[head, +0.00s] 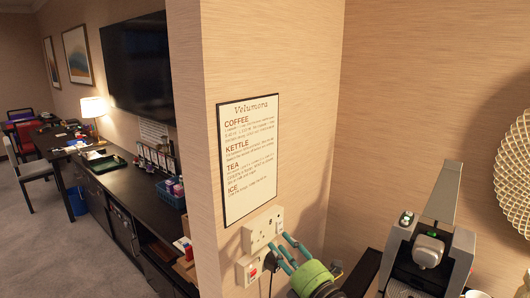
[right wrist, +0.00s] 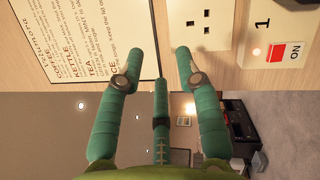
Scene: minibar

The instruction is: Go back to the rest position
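My right gripper (head: 288,246) is green and is at the wall by the socket plates, below the framed sign. Its fingers stand apart with nothing between them; they also show in the right wrist view (right wrist: 160,62). The upper white socket plate (head: 262,230) is just beyond the fingertips. A lower plate with a red switch (head: 252,272) has a black plug (head: 271,262) in it, partly behind the gripper. In the right wrist view the red switch (right wrist: 277,52) is marked ON. I cannot tell whether a fingertip touches the wall. My left gripper is not in view.
A framed sign (head: 249,155) hangs on the wall corner. A grey coffee machine (head: 430,245) stands close to the right of my gripper. A woven round ornament (head: 515,170) is at the right edge. A long dark counter (head: 130,190) runs along the left, beside open carpet (head: 60,255).

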